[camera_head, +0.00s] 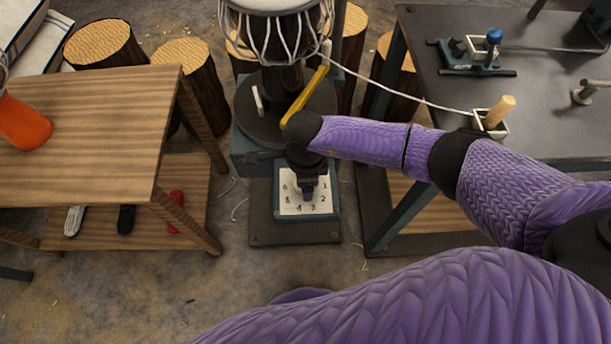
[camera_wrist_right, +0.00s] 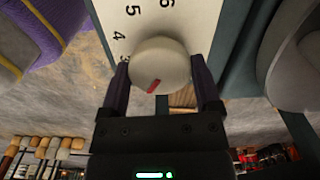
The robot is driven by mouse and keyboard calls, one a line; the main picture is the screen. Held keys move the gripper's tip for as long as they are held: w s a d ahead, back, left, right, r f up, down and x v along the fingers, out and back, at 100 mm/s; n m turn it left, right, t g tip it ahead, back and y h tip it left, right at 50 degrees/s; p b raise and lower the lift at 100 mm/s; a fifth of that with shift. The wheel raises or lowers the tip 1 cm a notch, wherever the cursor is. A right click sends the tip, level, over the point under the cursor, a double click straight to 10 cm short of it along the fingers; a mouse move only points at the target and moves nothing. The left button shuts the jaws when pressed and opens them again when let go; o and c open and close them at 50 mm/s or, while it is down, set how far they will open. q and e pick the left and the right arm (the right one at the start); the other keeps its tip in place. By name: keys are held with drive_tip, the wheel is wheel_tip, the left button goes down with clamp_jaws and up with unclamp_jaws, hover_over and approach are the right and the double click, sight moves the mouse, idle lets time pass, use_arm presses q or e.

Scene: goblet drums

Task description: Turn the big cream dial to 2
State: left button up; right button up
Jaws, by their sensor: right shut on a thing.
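The big cream dial (camera_wrist_right: 163,62) is round with a red mark on its face. In the right wrist view the mark points down and slightly left. The dial sits on a white number plate (camera_head: 291,209); 3, 4, 5 and 6 show in the wrist view, and other numbers are hidden. My right gripper (camera_wrist_right: 160,88) is shut on the dial, one finger on each side. In the head view the gripper (camera_head: 308,188) reaches down over the plate and hides the dial. My left gripper is not in view.
A drum with white ropes (camera_head: 283,30) stands above a dark round platform (camera_head: 252,120) with a yellow bar (camera_head: 305,97). A wooden table (camera_head: 85,130) with an orange object (camera_head: 22,122) is at left. A dark workbench (camera_head: 440,75) is at right, with log stools (camera_head: 190,75) behind.

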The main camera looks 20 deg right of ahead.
drive_tip(key=o, duration=1)
drive_tip(key=shift+o, duration=0.3)
wheel_tip(320, 180, up, 9)
drive_tip(key=p, duration=0.4)
drive_tip(key=shift+r+p, duration=0.2)
drive_tip(key=shift+p, duration=0.15)
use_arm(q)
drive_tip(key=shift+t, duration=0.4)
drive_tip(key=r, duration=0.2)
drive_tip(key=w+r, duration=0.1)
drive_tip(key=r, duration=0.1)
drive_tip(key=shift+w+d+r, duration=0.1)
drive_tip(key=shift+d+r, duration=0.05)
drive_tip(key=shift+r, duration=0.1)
use_arm(e)
drive_tip(key=shift+r, duration=0.3)
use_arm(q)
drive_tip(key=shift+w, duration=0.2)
